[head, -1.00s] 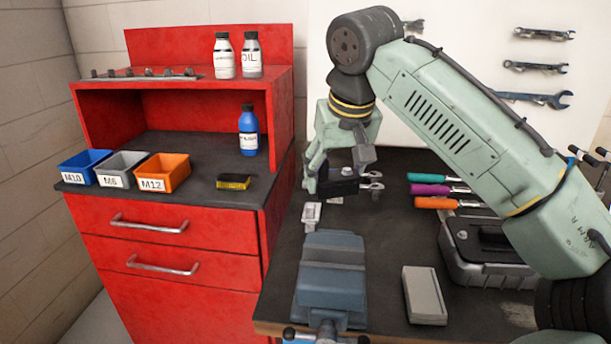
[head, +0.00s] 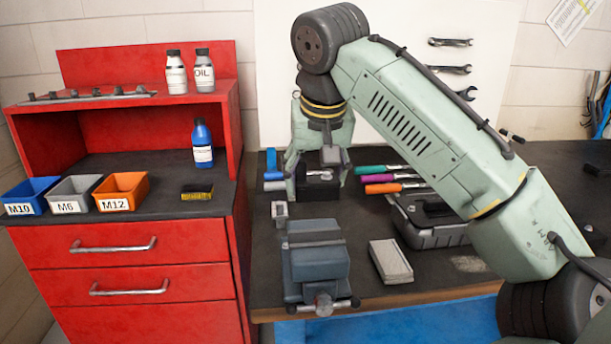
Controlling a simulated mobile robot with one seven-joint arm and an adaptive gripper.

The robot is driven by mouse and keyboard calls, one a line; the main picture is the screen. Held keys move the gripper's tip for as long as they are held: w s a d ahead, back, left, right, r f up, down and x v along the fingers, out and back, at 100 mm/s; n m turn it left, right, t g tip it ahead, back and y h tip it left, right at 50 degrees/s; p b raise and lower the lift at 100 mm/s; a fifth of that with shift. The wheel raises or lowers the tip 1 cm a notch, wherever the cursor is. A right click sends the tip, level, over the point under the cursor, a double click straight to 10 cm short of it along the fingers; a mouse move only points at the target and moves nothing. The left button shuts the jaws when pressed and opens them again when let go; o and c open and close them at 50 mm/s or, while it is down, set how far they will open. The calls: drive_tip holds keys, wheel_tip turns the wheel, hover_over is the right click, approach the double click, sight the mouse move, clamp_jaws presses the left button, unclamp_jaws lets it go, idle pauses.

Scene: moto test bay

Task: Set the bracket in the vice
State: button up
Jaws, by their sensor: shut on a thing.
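My gripper (head: 316,180) points down over the bench behind the vice, shut on a dark piece that looks like the bracket (head: 319,190). My fingers partly hide the piece, so its exact shape is hard to make out. The blue-grey vice (head: 316,263) stands near the bench's front edge, its handle toward me. It is in front of my gripper, with a visible space between the vice and the held piece. No part is seen between its jaws.
A small grey piece (head: 279,211) lies behind the vice. A pale grey block (head: 391,262) lies right of the vice. A dark grey case (head: 432,222) and several coloured-handled tools (head: 380,178) are to the right. A red cabinet (head: 150,262) with small bins stands left.

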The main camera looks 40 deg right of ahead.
drive_tip(key=shift+f, duration=1.1)
drive_tip(key=b, duration=0.4)
hover_over(314, 229)
drive_tip(key=shift+s+a+f, duration=0.1)
drive_tip(key=shift+s+f, duration=0.1)
drive_tip(key=shift+f, duration=0.9)
drive_tip(key=shift+s+a+f, duration=0.1)
drive_tip(key=shift+s+f, duration=0.1)
drive_tip(key=shift+f, duration=0.85)
drive_tip(key=shift+f+b, duration=0.6)
drive_tip(key=shift+f, duration=0.8)
drive_tip(key=o, duration=1.4)
drive_tip(key=v, duration=1.2)
drive_tip(key=shift+r, duration=0.1)
